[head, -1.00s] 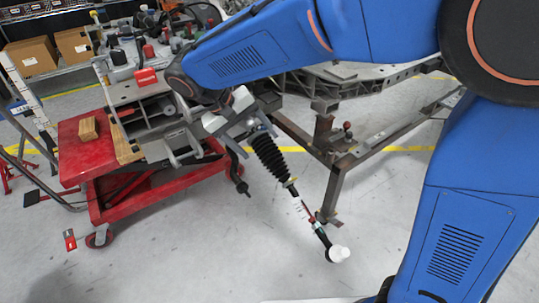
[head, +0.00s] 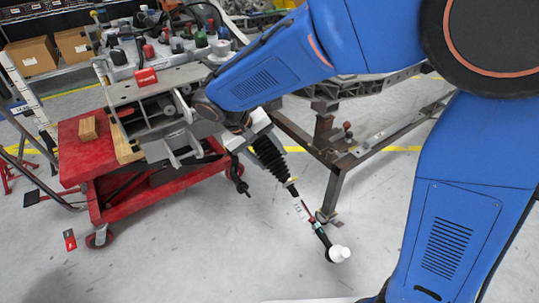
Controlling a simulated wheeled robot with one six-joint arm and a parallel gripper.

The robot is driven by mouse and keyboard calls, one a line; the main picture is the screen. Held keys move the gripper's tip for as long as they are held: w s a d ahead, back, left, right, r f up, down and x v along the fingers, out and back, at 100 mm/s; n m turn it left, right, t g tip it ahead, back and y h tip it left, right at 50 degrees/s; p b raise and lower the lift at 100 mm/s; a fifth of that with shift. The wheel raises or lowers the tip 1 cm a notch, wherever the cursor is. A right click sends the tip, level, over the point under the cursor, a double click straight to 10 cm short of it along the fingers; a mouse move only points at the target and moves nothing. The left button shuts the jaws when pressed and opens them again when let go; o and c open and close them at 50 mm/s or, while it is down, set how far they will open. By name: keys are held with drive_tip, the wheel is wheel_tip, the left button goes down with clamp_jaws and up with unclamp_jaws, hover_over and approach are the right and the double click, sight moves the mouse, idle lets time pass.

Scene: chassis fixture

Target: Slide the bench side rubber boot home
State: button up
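The rubber boot (head: 268,156) is a black ribbed bellows in the middle of the head view. It sits around a tilted tie rod (head: 304,211) that runs down to the right and ends in a white-capped joint (head: 338,253). A yellow band (head: 291,182) shows at the boot's lower end. My gripper (head: 248,138) is at the boot's upper end, with its white and grey body over that part. The arm and gripper hide the upper end, and I cannot tell whether the fingers touch the boot or are open or shut.
A red cart (head: 90,150) stands at the left, with grey fixture parts and a wood block (head: 88,128) on it. A brown steel stand (head: 335,185) is behind the rod at the right.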

sight(263, 144)
drive_tip(key=c, duration=0.9)
drive_tip(key=shift+w+a+r, duration=0.4)
drive_tip(key=shift+w+a, duration=0.1)
drive_tip(key=shift+w, duration=0.25)
drive_tip(key=shift+w+a+r, duration=0.4)
drive_tip(key=shift+w+a, duration=0.1)
drive_tip(key=shift+w, duration=0.2)
drive_tip(key=o, duration=1.5)
drive_tip(key=shift+r, duration=0.15)
wheel_tip(263, 144, up, 10)
drive_tip(key=shift+f, duration=0.1)
